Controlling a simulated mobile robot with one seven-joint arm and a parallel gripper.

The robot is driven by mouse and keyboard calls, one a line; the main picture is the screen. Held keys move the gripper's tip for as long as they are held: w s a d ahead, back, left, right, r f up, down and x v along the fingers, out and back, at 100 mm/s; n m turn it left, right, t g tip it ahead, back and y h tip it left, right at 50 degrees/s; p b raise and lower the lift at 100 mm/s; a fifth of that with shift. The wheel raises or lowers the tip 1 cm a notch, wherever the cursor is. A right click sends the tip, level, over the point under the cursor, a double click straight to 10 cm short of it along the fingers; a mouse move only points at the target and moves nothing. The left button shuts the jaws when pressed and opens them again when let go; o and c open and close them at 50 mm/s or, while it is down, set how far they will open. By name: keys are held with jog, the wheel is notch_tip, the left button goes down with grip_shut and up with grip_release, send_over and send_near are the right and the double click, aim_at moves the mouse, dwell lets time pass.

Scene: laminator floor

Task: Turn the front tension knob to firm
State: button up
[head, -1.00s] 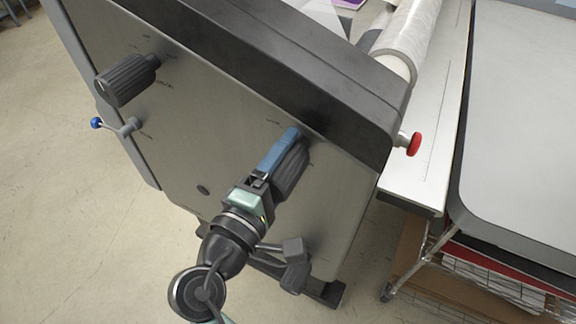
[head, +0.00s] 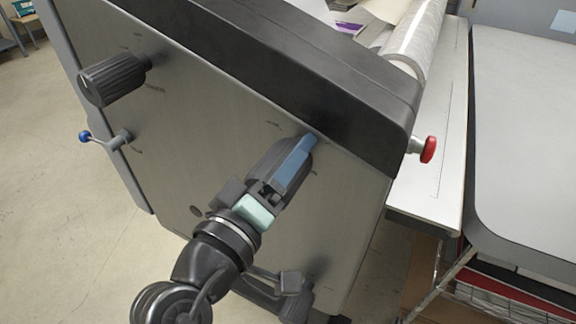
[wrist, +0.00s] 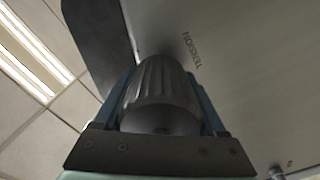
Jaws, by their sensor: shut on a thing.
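The tension knob (wrist: 160,95) is a dark ribbed knob on the grey side panel of the machine. In the wrist view it sits between the two blue fingers of my gripper (wrist: 161,100), with the printed word TENSION beside it. In the head view my gripper (head: 286,153) is shut around the knob (head: 264,165). One blue finger lies along its near right side, and the other finger is hidden. The knob's pointer and setting marks are not readable.
Another ribbed knob (head: 113,80) and a blue-tipped lever (head: 107,138) are on the panel's left. A red knob (head: 428,149) sticks out at the machine's right corner. A grey-topped table (head: 525,150) stands at the right. Open floor lies left.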

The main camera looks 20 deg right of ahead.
dwell(0.5)
jog(key=o, duration=1.3)
jog(key=b+v, duration=0.2)
jog(key=v, duration=1.1)
